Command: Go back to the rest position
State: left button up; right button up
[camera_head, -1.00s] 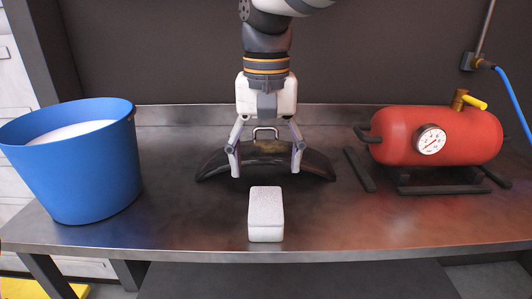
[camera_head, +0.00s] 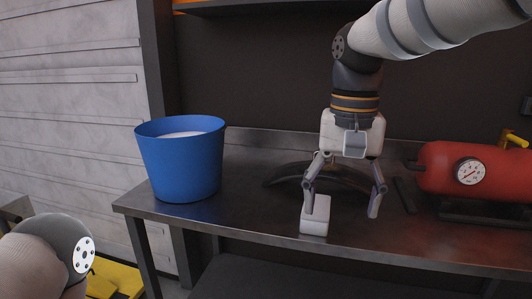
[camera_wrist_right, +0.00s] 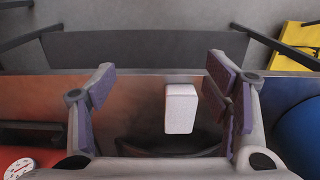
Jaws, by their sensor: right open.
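My right gripper (camera_head: 344,200) is open and empty above the metal workbench (camera_head: 245,208). A white block (camera_head: 317,218) lies on the bench near its front edge, below and beside the gripper's left finger in the head view. In the right wrist view the block (camera_wrist_right: 181,108) shows between the two spread fingers (camera_wrist_right: 160,98), apart from them. A dark curved part (camera_head: 288,176) lies on the bench behind the gripper, partly hidden by it. My left gripper is not in view; only a piece of my left arm shows at the lower left of the head view.
A blue bucket (camera_head: 182,168) with white contents stands at the bench's left end. A red tank (camera_head: 450,168) with a gauge lies at the right, cut off by the frame. A yellow object (camera_head: 118,276) is on the floor at the lower left. Bench between bucket and block is clear.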

notch_tip(320, 180, down, 20)
jog(key=s+d, duration=0.2)
jog(key=s+d+f+n+g+y, duration=0.1)
jog(key=s+f, duration=0.3)
jog(key=f, duration=0.2)
jog(key=s+d+f, duration=0.1)
jog(key=s+f, duration=0.3)
jog(key=f, duration=0.2)
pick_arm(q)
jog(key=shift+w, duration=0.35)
pick_arm(e)
jog(key=s+d+f, duration=0.2)
jog(key=s, duration=0.6)
jog(key=s+d+f+n, duration=0.1)
jog(key=s+d+f, duration=0.1)
jog(key=s, duration=0.6)
jog(key=s+d+f+h, duration=0.1)
jog(key=s+f, duration=0.3)
jog(key=s, duration=0.5)
jog(key=shift+d+n+g, duration=0.3)
jog(key=shift+d+n, duration=0.1)
jog(key=shift+o, duration=0.3)
jog(key=shift+f, duration=0.1)
